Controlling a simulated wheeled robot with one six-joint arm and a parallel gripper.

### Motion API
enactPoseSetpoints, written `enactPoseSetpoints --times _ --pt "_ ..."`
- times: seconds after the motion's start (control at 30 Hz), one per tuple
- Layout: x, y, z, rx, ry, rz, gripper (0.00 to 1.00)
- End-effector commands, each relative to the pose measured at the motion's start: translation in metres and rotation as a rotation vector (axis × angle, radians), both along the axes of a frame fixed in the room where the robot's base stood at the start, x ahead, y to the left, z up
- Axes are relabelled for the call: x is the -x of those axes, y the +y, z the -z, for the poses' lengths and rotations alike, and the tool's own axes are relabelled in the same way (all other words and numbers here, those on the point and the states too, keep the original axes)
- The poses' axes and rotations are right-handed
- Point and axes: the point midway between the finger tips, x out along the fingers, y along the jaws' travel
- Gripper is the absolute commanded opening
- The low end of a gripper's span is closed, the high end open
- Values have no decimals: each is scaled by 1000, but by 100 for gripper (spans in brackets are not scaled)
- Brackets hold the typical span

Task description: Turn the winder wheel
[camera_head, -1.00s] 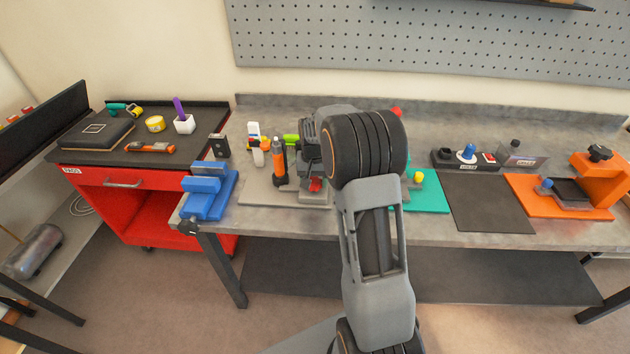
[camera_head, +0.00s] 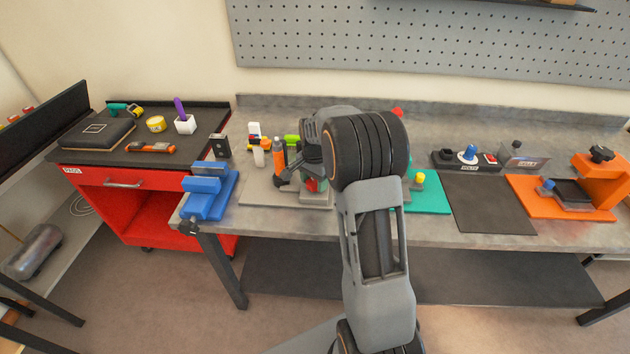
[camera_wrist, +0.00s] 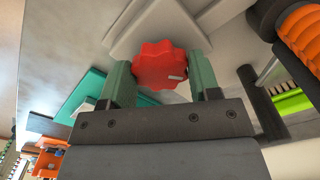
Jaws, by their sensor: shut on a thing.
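The winder wheel is a red, scalloped knob (camera_wrist: 160,66) seen close up in the wrist view, with a small pale mark on its right part. My gripper (camera_wrist: 162,78) has its two green fingers on opposite sides of the wheel, shut on its rim. In the head view, a little red of the wheel (camera_head: 311,185) shows beside my gripper (camera_head: 314,180), low over the grey base plate (camera_head: 265,190). My arm hides most of the device that bears the wheel.
An orange-and-black tool (camera_head: 279,160) stands just left of my gripper. A blue vise (camera_head: 208,190) is at the bench's left corner. A teal mat (camera_head: 432,192) lies right of my arm, then a bare dark mat (camera_head: 485,202) and an orange fixture (camera_head: 570,205).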

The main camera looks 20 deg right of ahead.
Motion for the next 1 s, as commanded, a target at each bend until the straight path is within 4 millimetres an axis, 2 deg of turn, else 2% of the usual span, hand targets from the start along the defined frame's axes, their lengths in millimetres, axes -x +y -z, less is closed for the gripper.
enactPoseSetpoints --times 0.53,0.57,0.6,0.8,1.0 --pt "1 -2 0 4 1 19 33" --pt "1 -2 0 3 2 19 59" --pt "1 -2 0 3 2 19 63" --pt "0 0 0 2 1 16 82" --pt "0 1 0 1 0 16 82"
